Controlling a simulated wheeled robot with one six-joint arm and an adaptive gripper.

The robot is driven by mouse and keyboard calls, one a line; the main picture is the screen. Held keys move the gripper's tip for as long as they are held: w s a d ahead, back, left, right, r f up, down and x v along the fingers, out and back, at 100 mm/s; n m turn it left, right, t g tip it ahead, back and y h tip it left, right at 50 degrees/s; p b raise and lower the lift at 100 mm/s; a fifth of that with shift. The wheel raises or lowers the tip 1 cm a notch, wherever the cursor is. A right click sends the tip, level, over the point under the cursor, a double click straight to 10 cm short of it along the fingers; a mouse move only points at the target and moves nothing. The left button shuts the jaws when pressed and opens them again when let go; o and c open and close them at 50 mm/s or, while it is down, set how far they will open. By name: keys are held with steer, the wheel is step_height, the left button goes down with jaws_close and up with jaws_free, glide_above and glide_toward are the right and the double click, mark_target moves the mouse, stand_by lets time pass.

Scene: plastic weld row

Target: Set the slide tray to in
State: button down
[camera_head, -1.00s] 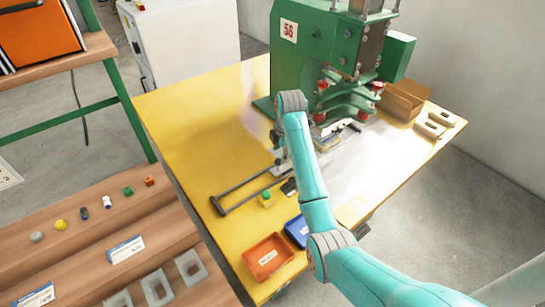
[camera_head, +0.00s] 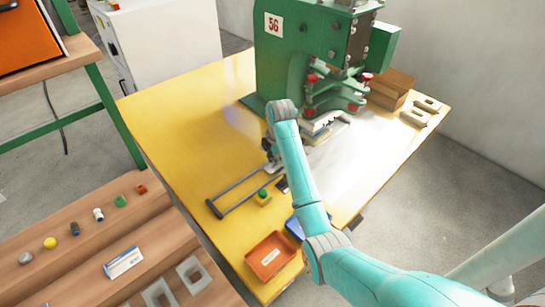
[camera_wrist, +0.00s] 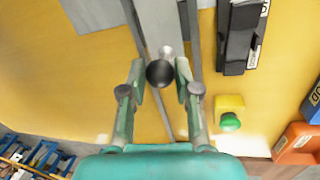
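The slide tray shows in the wrist view as a grey metal strip (camera_wrist: 161,20) between two rails, with a round black knob (camera_wrist: 160,73) at its near end. My gripper (camera_wrist: 160,76) is open, with one finger on each side of the knob and visible gaps between. In the head view, my gripper (camera_head: 272,158) is low over the yellow table, at the press end of the dark rail frame (camera_head: 232,192). My arm partly hides the slide there, so how far in the tray sits is unclear.
The green press (camera_head: 305,50) stands at the back of the yellow table (camera_head: 175,115). A yellow box with a green button (camera_head: 264,197), an orange bin (camera_head: 270,256) and a blue bin (camera_head: 296,228) are near the front. A cardboard box (camera_head: 390,88) is right of the press.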

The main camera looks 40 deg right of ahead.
steer(key=d, duration=0.8)
steer(key=shift+w+d, duration=0.1)
steer(key=shift+d, duration=0.15)
steer(key=c, duration=0.8)
jaws_free()
steer(key=shift+d, duration=0.15)
steer(key=shift+c, duration=0.2)
step_height(320, 180, up, 7)
steer(key=s, duration=0.1)
steer(key=shift+s+r, duration=0.2)
